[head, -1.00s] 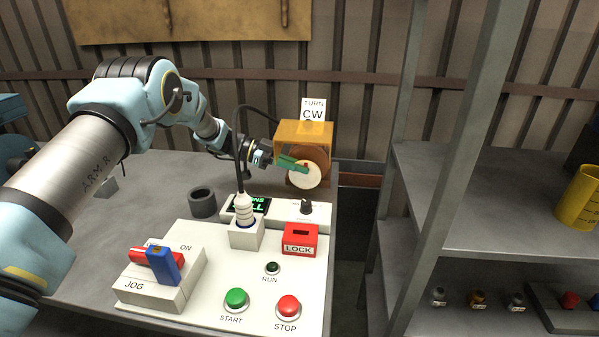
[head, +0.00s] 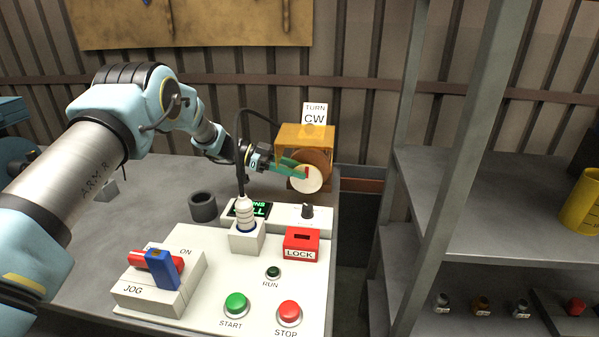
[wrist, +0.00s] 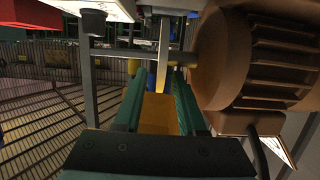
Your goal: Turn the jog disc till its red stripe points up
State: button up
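The jog disc (head: 308,182) is a pale round disc on the front of the brown motor under the orange guard. Its red stripe (head: 307,172) shows as a short, roughly upright mark in the upper part; its exact angle is hard to tell. My gripper (head: 303,171) has green fingers reaching from the left over the disc's upper left, hiding part of it. In the wrist view the disc (wrist: 164,50) is edge-on at the fingertips. The two fingers stand apart with a clear gap between them; contact with the disc cannot be told.
A "TURN CW" sign (head: 315,114) stands above the orange guard (head: 303,134). In front are a plug with a cable (head: 245,215), a red LOCK block (head: 301,243), a JOG switch (head: 160,270) and START and STOP buttons. A grey shelf (head: 470,225) is at right.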

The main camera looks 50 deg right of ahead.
jog(key=b+v, duration=0.3)
jog(key=v, duration=0.7)
jog(key=shift+r, duration=0.1)
